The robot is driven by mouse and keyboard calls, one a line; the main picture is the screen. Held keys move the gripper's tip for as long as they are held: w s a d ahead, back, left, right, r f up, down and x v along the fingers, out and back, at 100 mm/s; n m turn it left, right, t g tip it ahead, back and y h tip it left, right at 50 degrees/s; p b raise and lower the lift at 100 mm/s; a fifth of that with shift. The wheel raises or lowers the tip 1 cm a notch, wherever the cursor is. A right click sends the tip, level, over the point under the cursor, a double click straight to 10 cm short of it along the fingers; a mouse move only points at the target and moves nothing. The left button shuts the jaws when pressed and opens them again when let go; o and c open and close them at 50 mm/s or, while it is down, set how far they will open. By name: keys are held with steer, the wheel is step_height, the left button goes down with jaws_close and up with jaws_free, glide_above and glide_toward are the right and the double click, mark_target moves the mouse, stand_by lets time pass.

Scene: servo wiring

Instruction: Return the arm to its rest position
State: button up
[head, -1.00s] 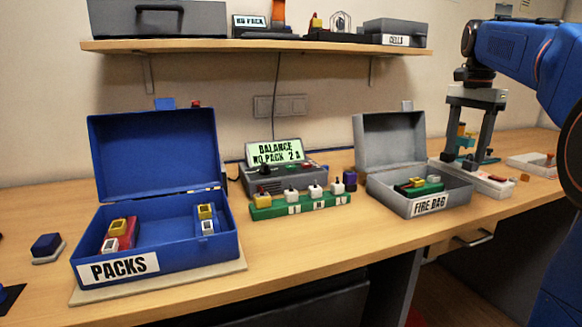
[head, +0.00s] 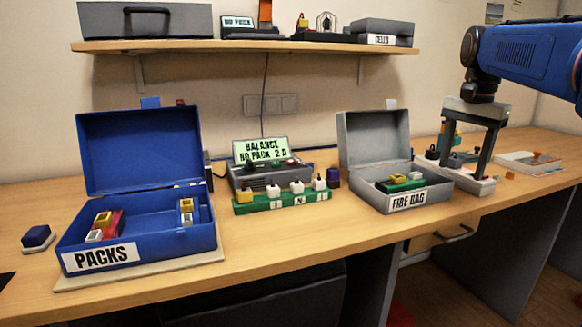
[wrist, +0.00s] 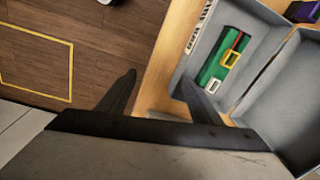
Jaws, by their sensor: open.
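My blue arm (head: 525,55) reaches in from the upper right of the head view. My gripper (head: 468,165) hangs pointing down to the right of the grey FIRE BAG box, with its fingers apart. In the wrist view my gripper (wrist: 155,85) shows two dark fingers spread wide with nothing between them. One finger overlaps the view of the grey box (wrist: 262,20), which holds a green pack (wrist: 218,62) with a yellow connector, a white connector and a red wire.
A balance charger (head: 240,178) stands mid-table behind a green board (head: 290,204). The open grey FIRE BAG box (head: 435,197) stands right of them. A shelf (head: 240,46) runs above. A drawer handle (head: 455,235) sticks out below.

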steer(key=s+a+f+n+t, duration=0.1)
steer(key=s+a+f+n, duration=0.3)
steer(key=s+f, duration=0.4)
steer(key=s+a+f+n+t, duration=0.1)
steer(key=s+a+f+n, duration=0.2)
steer(key=s+f, duration=0.6)
steer(key=s+a+f+n+t, duration=0.2)
steer(key=s+a+f+n, duration=0.2)
steer(key=s+f, duration=0.4)
steer(key=shift+s+a+f+n, duration=0.3)
steer(key=shift+a+f, duration=0.1)
steer(key=shift+f, duration=0.1)
